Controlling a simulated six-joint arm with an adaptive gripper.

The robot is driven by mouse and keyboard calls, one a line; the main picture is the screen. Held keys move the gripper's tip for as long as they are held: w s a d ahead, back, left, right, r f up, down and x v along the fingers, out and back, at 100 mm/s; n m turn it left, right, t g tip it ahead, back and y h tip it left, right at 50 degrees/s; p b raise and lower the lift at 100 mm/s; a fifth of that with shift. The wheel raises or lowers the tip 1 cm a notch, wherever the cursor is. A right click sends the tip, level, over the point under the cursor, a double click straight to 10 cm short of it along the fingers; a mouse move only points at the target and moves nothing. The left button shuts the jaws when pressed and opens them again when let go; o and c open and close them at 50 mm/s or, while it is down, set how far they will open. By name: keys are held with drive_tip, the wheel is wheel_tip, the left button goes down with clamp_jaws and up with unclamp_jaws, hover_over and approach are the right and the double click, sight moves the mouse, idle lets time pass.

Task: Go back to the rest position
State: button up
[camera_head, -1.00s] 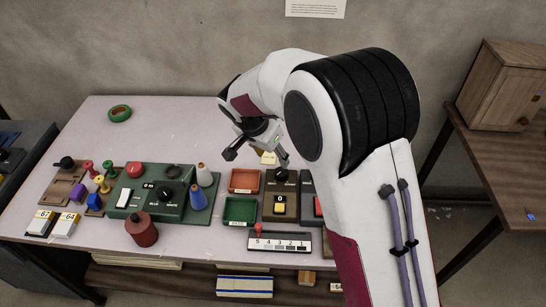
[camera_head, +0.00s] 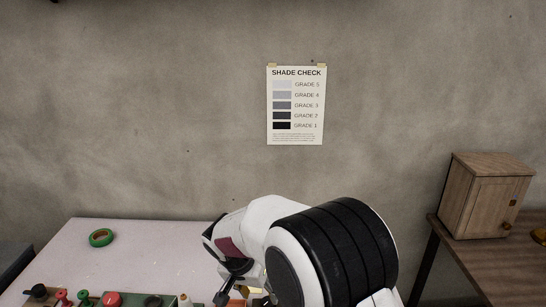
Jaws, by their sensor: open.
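My gripper (camera_head: 240,296) shows only in part at the bottom edge, below my white arm with its black ribbed joint. Its fingers are dark and stand apart, over the back part of the table (camera_head: 150,255). The lower part of the gripper is cut off by the picture's edge. I see nothing held in it.
A green tape roll (camera_head: 101,238) lies at the table's back left. Tops of a red knob (camera_head: 111,299) and other small items show along the bottom edge. A shade check chart (camera_head: 296,105) hangs on the wall. A wooden cabinet (camera_head: 483,197) stands on a side table at right.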

drive_tip(key=s+d+r+n, duration=0.1)
drive_tip(key=s+d+r, duration=0.5)
drive_tip(key=s, duration=0.4)
drive_tip(key=s+d+r+n+t+y, duration=0.1)
drive_tip(key=s+d+r, duration=0.5)
drive_tip(key=s, duration=0.5)
drive_tip(key=s+d+r+n+t+y, duration=0.1)
drive_tip(key=s+d+r, duration=0.5)
drive_tip(key=s+d, duration=0.2)
drive_tip(key=shift+s+d, duration=0.4)
drive_tip(key=shift+s, duration=0.8)
drive_tip(key=shift+a, duration=0.1)
idle(1.5)
